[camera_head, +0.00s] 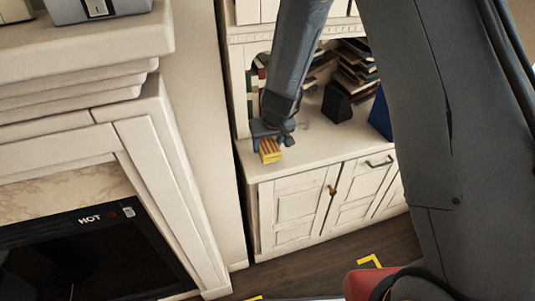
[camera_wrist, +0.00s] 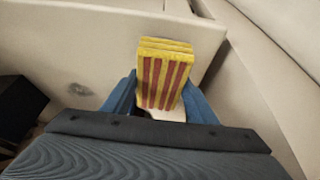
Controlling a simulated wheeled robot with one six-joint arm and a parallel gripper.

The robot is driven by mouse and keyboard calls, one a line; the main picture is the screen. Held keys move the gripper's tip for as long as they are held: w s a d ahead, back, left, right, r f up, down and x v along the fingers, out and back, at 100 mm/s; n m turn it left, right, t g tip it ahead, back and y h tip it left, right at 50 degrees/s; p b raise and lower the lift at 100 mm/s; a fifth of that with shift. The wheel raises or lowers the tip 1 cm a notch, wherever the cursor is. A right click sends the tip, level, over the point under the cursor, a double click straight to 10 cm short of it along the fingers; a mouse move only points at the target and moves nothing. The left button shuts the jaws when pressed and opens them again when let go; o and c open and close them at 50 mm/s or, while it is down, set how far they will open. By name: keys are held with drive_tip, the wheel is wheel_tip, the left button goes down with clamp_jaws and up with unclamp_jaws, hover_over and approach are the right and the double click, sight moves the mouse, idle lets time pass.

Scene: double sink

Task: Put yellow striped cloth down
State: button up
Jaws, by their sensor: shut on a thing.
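The yellow striped cloth (camera_wrist: 164,78) is a folded yellow block with red stripes. My gripper (camera_wrist: 160,105) is shut on it, with a blue finger on each side in the wrist view. In the head view the cloth (camera_head: 270,150) shows just below my gripper (camera_head: 270,135), over the left front part of the white cabinet's top (camera_head: 300,152). I cannot tell whether the cloth touches the top. Its side facing the gripper palm is partly hidden.
Several books (camera_head: 357,68) stand and lie at the back of the cabinet top, beside a black block (camera_head: 337,102) and a blue object (camera_head: 380,115). A white fireplace (camera_head: 150,130) is at the left. The cabinet top right of the cloth has some free room.

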drive_tip(key=shift+f+b, duration=1.65)
drive_tip(key=shift+b, duration=0.2)
drive_tip(key=shift+f, duration=0.2)
drive_tip(key=o, duration=1.1)
drive_tip(key=shift+d, duration=0.1)
drive_tip(key=shift+s+a+r, duration=0.1)
drive_tip(key=shift+a, duration=0.1)
